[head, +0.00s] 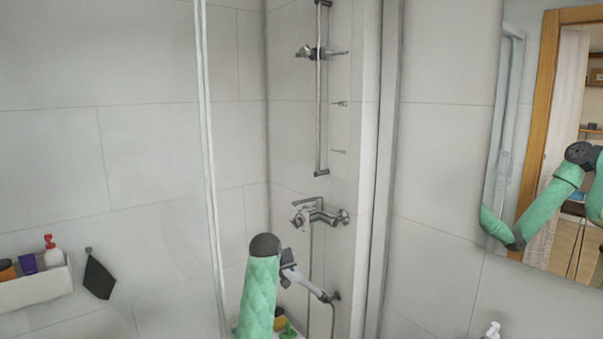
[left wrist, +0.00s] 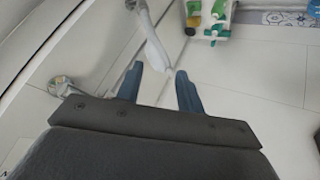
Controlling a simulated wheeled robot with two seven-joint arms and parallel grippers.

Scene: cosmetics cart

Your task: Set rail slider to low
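The chrome shower rail (head: 321,120) runs vertically on the tiled wall in the head view. Its slider (head: 317,53) sits near the top, with small marks beside the rail lower down. My left gripper (left wrist: 160,82) is open, its two blue fingers apart in the left wrist view. A pale, handle-like piece (left wrist: 152,35) reaches toward the fingertips; I cannot tell whether it lies between them or beyond. In the head view my left gripper (head: 289,259) is below the mixer, well below the slider, and its fingertips are unclear. My right gripper is not in view.
A chrome mixer tap (head: 320,214) is on the wall under the rail, with a hose below it. A glass panel edge (head: 207,150) stands left of the rail. A white shelf (head: 38,285) holds bottles at far left. A mirror at right reflects my arm.

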